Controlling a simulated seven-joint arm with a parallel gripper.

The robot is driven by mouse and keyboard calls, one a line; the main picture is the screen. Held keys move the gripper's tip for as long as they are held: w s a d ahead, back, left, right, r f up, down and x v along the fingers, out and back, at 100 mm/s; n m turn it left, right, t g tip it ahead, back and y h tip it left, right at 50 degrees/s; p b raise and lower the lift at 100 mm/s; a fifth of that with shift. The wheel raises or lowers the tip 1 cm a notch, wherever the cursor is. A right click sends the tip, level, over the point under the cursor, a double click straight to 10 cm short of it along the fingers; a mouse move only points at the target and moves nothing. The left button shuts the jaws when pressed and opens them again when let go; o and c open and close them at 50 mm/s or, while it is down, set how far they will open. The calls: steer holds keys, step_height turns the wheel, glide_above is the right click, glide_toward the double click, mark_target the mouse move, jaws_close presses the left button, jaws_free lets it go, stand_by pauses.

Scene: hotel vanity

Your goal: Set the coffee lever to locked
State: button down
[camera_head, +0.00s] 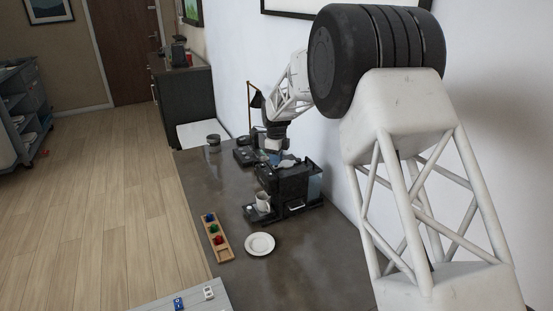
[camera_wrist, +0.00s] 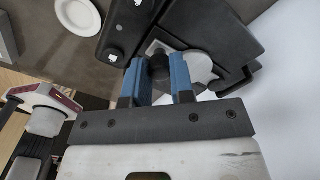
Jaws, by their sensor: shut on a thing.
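The black coffee machine (camera_head: 290,187) stands on the dark counter, with a white mug (camera_head: 263,201) at its front. My gripper (camera_head: 274,158) is over the machine's top, pointing down. In the wrist view, the blue fingers of my gripper (camera_wrist: 157,66) are on both sides of a dark rounded knob, which I take to be the coffee lever (camera_wrist: 158,68), and are shut on it. A light grey round part (camera_wrist: 200,67) lies just right of the fingers on the machine's top. The lever's lower part is hidden, and I cannot tell its setting.
A white plate (camera_head: 260,243) and a wooden tray (camera_head: 217,239) with small coloured pieces lie nearer on the counter. A metal canister (camera_head: 213,143) and dark items stand farther back. A white wall borders the right. Open counter lies left of the machine.

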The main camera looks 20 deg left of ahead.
steer(key=c, duration=1)
jaws_free()
steer(key=shift+r, duration=0.1)
steer(key=shift+r, duration=3.85)
